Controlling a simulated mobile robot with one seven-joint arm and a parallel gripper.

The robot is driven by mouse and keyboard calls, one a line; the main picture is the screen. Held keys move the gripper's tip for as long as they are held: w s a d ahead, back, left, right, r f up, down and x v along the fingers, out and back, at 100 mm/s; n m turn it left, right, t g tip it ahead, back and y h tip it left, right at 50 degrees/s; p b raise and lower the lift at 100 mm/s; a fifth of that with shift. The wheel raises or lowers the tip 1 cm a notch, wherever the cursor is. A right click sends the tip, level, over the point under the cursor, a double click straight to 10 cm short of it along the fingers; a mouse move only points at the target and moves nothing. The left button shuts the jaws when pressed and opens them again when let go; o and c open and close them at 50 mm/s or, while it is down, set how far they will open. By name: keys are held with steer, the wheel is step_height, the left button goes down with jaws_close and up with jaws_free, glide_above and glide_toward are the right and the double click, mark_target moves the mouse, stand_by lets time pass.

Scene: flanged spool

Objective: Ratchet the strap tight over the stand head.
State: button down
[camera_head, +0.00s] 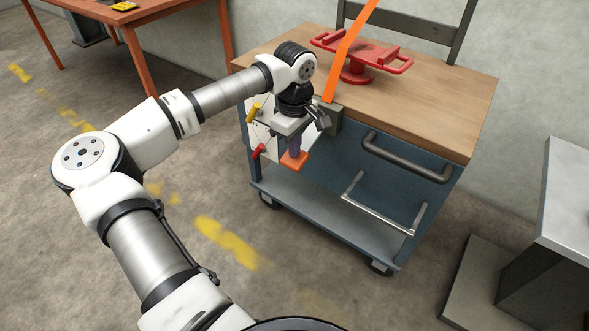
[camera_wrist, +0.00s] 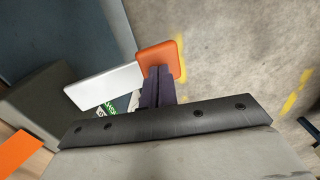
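The red stand head (camera_head: 362,52), with a handle at each end, stands on the cart's wooden top. The orange strap (camera_head: 345,52) runs in front of it, down to a dark grey ratchet block (camera_head: 328,120) at the cart's edge. The block (camera_wrist: 38,98) and strap (camera_wrist: 18,152) also show in the wrist view. A silver lever (camera_wrist: 103,88) sticks out from the block and ends in an orange grip (camera_wrist: 160,58). My gripper (camera_head: 294,148) points down at this grip. Its purple fingers (camera_wrist: 158,82) are together, their tips overlapping the grip; I cannot tell whether they touch it.
The blue cart (camera_head: 400,185) has a front handle (camera_head: 405,160) and a lower shelf (camera_head: 320,205). A white panel with yellow and red handles (camera_head: 258,130) is on its left side. An orange table (camera_head: 135,15) stands back left and a grey-topped bench (camera_head: 568,195) at right. Floor at front is clear.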

step_height(320, 180, up, 7)
steer(key=p, duration=0.4)
steer(key=shift+r, duration=0.1)
stand_by(0.4)
step_height(320, 180, up, 5)
steer(key=p, duration=0.3)
steer(key=shift+d, duration=0.1)
stand_by(0.5)
